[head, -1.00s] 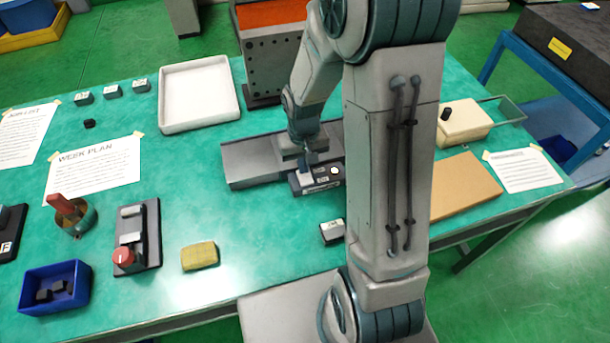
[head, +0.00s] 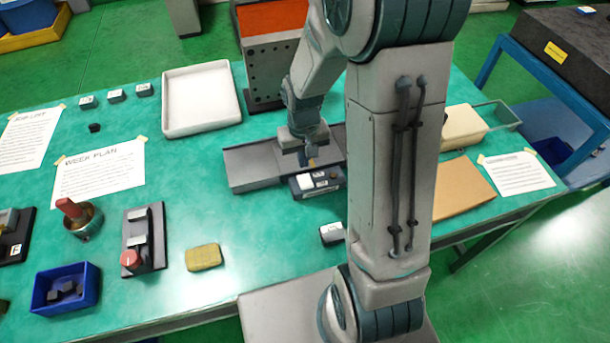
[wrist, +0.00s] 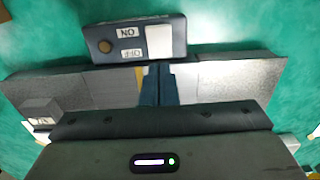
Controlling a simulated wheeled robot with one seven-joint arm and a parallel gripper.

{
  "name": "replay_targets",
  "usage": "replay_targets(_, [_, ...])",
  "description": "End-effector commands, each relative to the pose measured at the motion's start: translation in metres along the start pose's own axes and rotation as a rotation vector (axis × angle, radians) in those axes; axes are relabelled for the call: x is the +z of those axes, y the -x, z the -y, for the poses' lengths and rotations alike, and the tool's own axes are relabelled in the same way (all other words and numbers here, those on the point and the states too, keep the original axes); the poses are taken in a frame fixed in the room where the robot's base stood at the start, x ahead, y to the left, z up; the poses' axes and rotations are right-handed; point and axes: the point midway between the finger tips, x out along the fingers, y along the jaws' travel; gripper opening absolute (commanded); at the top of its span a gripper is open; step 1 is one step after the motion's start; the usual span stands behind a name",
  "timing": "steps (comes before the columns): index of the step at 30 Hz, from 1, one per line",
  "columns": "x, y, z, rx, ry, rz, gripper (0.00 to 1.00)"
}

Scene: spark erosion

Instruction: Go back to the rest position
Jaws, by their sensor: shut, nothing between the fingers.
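My gripper (head: 309,161) is over the grey steel plate, behind a dark switch box (head: 325,185), in the head view. In the wrist view its dark fingers (wrist: 157,88) are together and empty, pointing toward the switch box (wrist: 135,57). That box has ON and OFF labels, a white square button (wrist: 158,41) and a round brown knob (wrist: 105,46). A gap shows between the fingertips and the box's buttons. My arm hides part of the table to the right.
The grey steel plate (head: 250,166) lies below my gripper. A drilled block with an orange top (head: 272,72) and a white tray (head: 200,98) stand behind and left. A small labelled block (head: 332,233) is in front. The teal table's front middle is mostly clear.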

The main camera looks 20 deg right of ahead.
Motion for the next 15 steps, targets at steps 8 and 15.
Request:
replay_targets(8, [0.0,0.021,0.0,0.0,0.0,-0.001,0.0])
replay_targets(15, [0.0,0.021,0.0,0.0,0.0,0.0,0.0])
